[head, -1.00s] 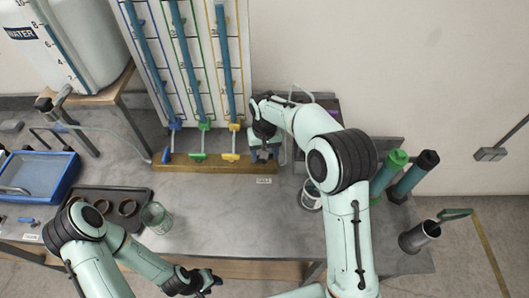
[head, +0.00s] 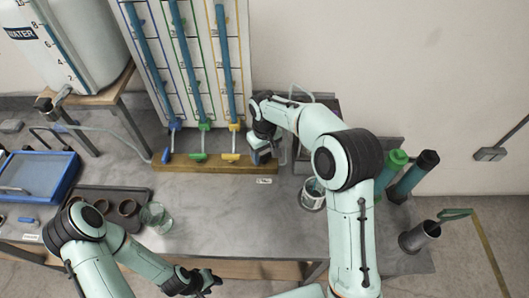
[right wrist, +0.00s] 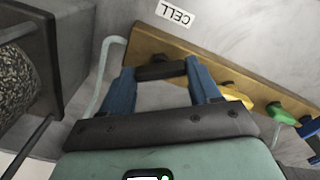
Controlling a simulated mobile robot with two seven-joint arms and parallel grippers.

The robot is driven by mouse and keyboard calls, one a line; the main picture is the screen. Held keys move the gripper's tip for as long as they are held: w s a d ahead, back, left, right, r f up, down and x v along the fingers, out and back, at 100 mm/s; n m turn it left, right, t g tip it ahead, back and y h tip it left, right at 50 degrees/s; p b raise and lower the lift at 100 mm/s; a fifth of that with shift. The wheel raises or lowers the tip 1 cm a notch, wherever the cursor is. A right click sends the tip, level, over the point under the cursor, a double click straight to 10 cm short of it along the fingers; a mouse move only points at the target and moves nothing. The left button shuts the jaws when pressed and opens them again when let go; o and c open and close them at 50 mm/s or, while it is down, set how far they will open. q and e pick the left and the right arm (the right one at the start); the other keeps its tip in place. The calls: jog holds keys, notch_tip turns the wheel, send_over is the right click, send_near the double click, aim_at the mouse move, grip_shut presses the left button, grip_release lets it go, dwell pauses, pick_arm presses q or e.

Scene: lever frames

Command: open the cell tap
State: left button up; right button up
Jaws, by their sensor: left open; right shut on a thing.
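The CELL label (head: 264,181) lies on the table in front of the right end of a wooden board (head: 215,164); it also shows in the right wrist view (right wrist: 175,14). A dark tap lever (right wrist: 160,71) sits at that end of the board. My right gripper (right wrist: 161,69) is shut on this lever, with one blue finger at each end of it. In the head view, my right gripper (head: 262,157) hides most of the lever. My left gripper (head: 213,281) is open and empty near the table's front edge.
Yellow (head: 231,157), green (head: 198,157) and blue (head: 166,156) levers stand along the board, left of my right gripper. A glass beaker (head: 155,216) stands at the front left and another vessel (head: 312,194) at right. The middle front table is clear.

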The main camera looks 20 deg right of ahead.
aim_at(265, 155)
jog(key=shift+r, duration=0.1)
jog(key=o, duration=1.1)
jog(key=shift+c, duration=0.2)
notch_tip(265, 155, up, 13)
jog(key=shift+r, duration=0.15)
